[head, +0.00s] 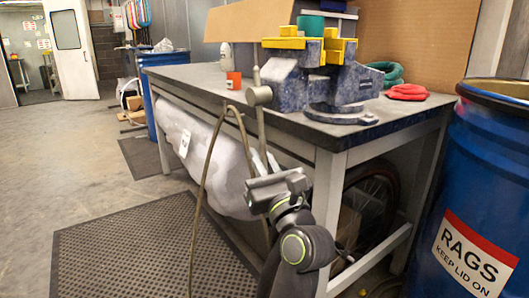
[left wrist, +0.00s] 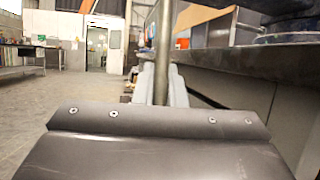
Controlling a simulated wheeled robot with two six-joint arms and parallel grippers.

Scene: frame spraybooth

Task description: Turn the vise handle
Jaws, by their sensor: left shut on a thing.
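The blue vise (head: 345,88) with yellow jaw covers (head: 305,44) is mounted at the near corner of the workbench. Its handle (head: 261,125) is a thin grey metal bar through the round screw head (head: 259,95), standing almost upright with its long part hanging below the bench edge. My left gripper (head: 264,168) reaches up from below and is shut on the vise handle near its lower end. In the left wrist view the handle (left wrist: 164,55) rises from between the pale fingers (left wrist: 165,86). My right gripper is not in view.
The dark-topped workbench (head: 205,76) has an orange cup (head: 234,80) and red coiled cord (head: 407,92) on it. A hose (head: 207,165) loops down beside the handle. A blue rags drum (head: 440,215) stands at right. The floor at left is open.

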